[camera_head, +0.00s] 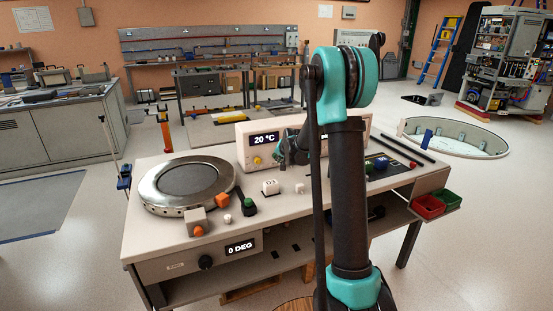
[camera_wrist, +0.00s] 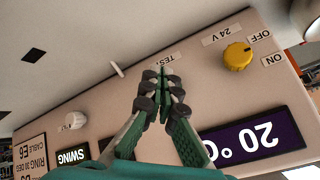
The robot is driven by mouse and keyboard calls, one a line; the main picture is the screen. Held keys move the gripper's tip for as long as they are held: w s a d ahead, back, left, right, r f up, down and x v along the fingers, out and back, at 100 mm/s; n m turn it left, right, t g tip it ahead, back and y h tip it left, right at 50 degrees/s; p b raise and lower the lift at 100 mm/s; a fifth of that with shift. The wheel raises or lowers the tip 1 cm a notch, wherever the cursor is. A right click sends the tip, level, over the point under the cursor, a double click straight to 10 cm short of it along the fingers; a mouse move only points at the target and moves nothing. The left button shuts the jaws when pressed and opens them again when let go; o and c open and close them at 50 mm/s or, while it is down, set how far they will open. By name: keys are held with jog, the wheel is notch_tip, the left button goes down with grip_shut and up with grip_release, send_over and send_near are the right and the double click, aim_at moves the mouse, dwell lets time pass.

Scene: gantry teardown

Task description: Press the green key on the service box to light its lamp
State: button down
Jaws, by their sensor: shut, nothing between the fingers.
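The service box (camera_head: 244,151) is a cream case at the back of the bench, with a lit 20 °C display (camera_head: 264,139). In the wrist view its front panel (camera_wrist: 215,85) appears turned over and fills most of the picture. A yellow 24 V knob (camera_wrist: 237,56) and a TEST label (camera_wrist: 167,56) show there. My gripper (camera_wrist: 163,84) is shut and empty, its tips over the panel just beside the TEST label. In the head view my gripper (camera_head: 283,151) is at the box's front. I cannot make out the green key or its lamp; my fingers cover part of the panel.
On the bench (camera_head: 165,225), a round metal ring (camera_head: 150,200), orange-and-grey blocks (camera_head: 196,220), a green-topped black piece (camera_head: 247,205) and a white block (camera_head: 270,187) stand before the box. Red and green bins (camera_head: 428,206) hang at the right. My arm hides the box's right part.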

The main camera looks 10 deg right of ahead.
jog(key=shift+w, duration=0.15)
dwell(0.3)
jog(key=shift+w+a, duration=0.1)
jog(key=shift+w, duration=0.15)
jog(key=shift+w+a, duration=0.15)
jog(key=shift+w, duration=0.35)
dwell(0.7)
jog(key=shift+s, duration=0.1)
jog(key=shift+s+d, duration=0.25)
jog(key=shift+s, duration=0.6)
jog(key=shift+s+d, duration=0.25)
jog(key=shift+s, duration=0.7)
jog(key=shift+s+d, duration=0.3)
jog(key=shift+s, duration=0.7)
jog(key=shift+s+d, duration=0.25)
jog(key=shift+s, duration=0.7)
